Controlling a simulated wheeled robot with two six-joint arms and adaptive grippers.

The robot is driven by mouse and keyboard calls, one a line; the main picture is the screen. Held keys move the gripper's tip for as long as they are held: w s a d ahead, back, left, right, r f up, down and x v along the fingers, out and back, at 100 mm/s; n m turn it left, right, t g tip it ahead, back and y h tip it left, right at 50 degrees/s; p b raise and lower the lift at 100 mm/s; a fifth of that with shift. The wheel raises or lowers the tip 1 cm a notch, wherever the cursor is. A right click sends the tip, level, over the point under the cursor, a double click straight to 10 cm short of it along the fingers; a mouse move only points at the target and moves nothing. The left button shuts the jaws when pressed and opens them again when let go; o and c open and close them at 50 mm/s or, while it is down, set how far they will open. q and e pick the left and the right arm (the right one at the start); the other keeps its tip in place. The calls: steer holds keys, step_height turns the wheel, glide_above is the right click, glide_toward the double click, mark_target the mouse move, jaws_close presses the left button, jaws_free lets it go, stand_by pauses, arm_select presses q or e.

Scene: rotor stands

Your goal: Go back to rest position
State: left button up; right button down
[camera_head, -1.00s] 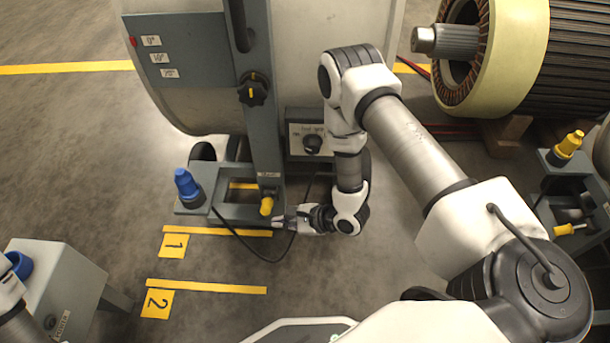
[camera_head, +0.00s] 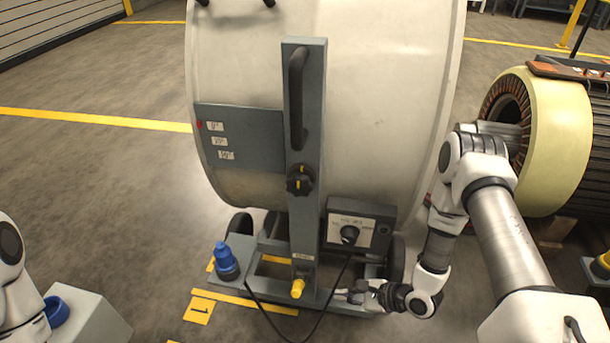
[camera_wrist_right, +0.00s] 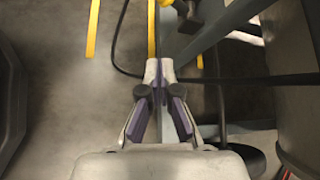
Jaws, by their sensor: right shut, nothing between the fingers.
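My right gripper (camera_head: 340,294) is shut and empty, low in front of the rotor stand, just right of its yellow-tipped handle (camera_head: 298,288); a small gap shows between them. In the right wrist view the fingertips (camera_wrist_right: 158,68) are together, with the dark cable passing close by. The right arm reaches in from the lower right and bends down at the elbow. My left arm shows only in part at the left edge, and its gripper is out of view. The grey stand (camera_head: 305,120) stands upright before a large pale drum (camera_head: 385,90).
A blue knob (camera_head: 227,260) sits on the stand's base. A control box (camera_head: 360,228) with a dial trails a black cable (camera_head: 322,318). A yellow-rimmed rotor (camera_head: 560,140) is close behind the right arm. A grey pedestal (camera_head: 88,318) is lower left. Floor at left is open.

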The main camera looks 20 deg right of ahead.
steer(key=s+a+n+g, duration=0.3)
steer(key=a+n, duration=0.1)
steer(key=a, duration=0.4)
steer(key=s+d+n+g+h, duration=0.3)
steer(key=s+n+h, duration=0.1)
steer(key=s+n, duration=0.45)
steer(key=s+d+n+g+h, duration=0.2)
steer(key=s+d+n+h, duration=0.1)
steer(key=s+n, duration=0.55)
step_height(320, 180, up, 33)
steer(key=w+n+p, duration=0.1)
steer(key=w+p, duration=0.1)
steer(key=p, duration=3.2)
steer(key=shift+a, duration=0.15)
